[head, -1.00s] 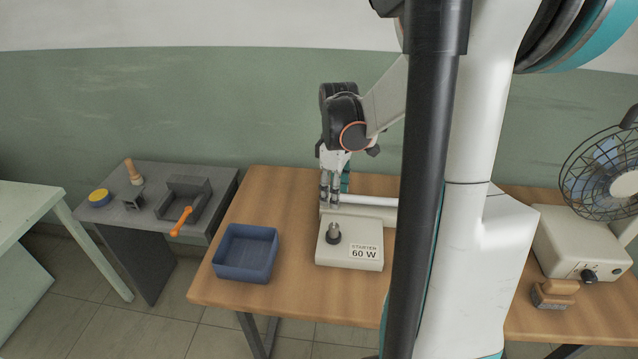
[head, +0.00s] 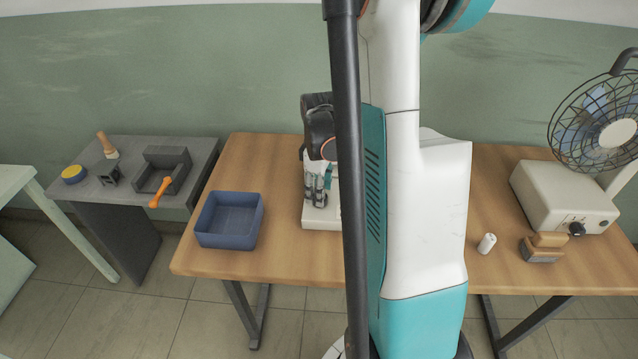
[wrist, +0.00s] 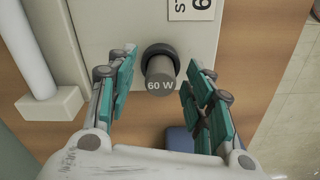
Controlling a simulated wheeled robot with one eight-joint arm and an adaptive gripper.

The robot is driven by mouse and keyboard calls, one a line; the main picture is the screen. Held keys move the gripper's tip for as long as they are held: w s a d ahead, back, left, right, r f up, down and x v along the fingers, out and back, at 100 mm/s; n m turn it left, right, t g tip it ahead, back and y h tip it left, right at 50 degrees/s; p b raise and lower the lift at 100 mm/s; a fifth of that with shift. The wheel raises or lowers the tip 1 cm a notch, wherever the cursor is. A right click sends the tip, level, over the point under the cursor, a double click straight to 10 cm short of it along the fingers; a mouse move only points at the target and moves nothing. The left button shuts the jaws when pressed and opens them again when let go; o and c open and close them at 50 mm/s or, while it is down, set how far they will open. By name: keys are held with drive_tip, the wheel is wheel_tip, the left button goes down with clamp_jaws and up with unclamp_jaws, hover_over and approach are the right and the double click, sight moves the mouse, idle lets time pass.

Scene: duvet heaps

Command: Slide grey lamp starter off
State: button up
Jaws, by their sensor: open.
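The grey lamp starter (wrist: 160,80), a short cylinder marked "60 W", stands in a dark round socket (wrist: 160,52) on the cream lamp base (wrist: 110,22) in the wrist view. My gripper (wrist: 160,62) is open, with one teal-padded finger on each side of the starter. Gaps show between the pads and the starter. In the head view my gripper (head: 318,190) is over the lamp base (head: 314,222); the starter is hidden there, and my arm covers the base's right part.
A blue open bin (head: 228,240) stands left of the lamp base on the wooden table (head: 290,258).

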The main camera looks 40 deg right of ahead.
drive_tip(key=shift+f, duration=0.1)
drive_tip(key=shift+c, duration=0.6)
drive_tip(key=c, duration=1)
drive_tip(key=shift+r+p, duration=1.6)
drive_tip(key=shift+r, duration=0.7)
